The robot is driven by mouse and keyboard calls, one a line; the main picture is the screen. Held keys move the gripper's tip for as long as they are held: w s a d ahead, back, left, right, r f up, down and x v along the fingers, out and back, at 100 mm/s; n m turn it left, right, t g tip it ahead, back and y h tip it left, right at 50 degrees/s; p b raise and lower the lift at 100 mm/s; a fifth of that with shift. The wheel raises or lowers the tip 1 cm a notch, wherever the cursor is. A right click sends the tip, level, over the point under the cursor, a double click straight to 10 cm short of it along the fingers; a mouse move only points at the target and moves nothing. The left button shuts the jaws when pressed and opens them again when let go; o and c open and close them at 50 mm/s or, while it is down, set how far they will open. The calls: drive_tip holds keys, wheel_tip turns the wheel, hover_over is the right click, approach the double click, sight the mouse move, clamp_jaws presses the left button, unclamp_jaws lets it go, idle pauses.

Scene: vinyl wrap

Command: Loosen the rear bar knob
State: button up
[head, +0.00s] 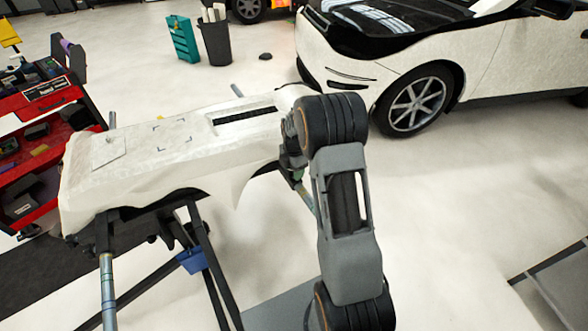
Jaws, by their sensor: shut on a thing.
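My gripper (293,163) is mostly hidden behind my own arm, at the right end of the white bumper (190,135) on its stand. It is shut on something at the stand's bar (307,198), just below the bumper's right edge. This fits the rear bar knob, but the knob itself is hidden by the gripper and arm. The bar is a greenish-grey metal tube that slants down to the right. Another bar (107,290) of the stand shows at the front left.
A red tool cart (45,205) with loose tools stands at the left. A white car (400,60) stands at the back right. A black bin (216,42) and a teal case (183,38) are behind the stand. The floor at the right is mostly clear.

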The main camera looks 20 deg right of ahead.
drive_tip(key=shift+n, duration=2.3)
drive_tip(key=o, duration=0.9)
wheel_tip(320, 180, up, 14)
drive_tip(key=shift+f+p, duration=0.1)
drive_tip(key=shift+p, duration=0.55)
drive_tip(key=shift+s, duration=0.1)
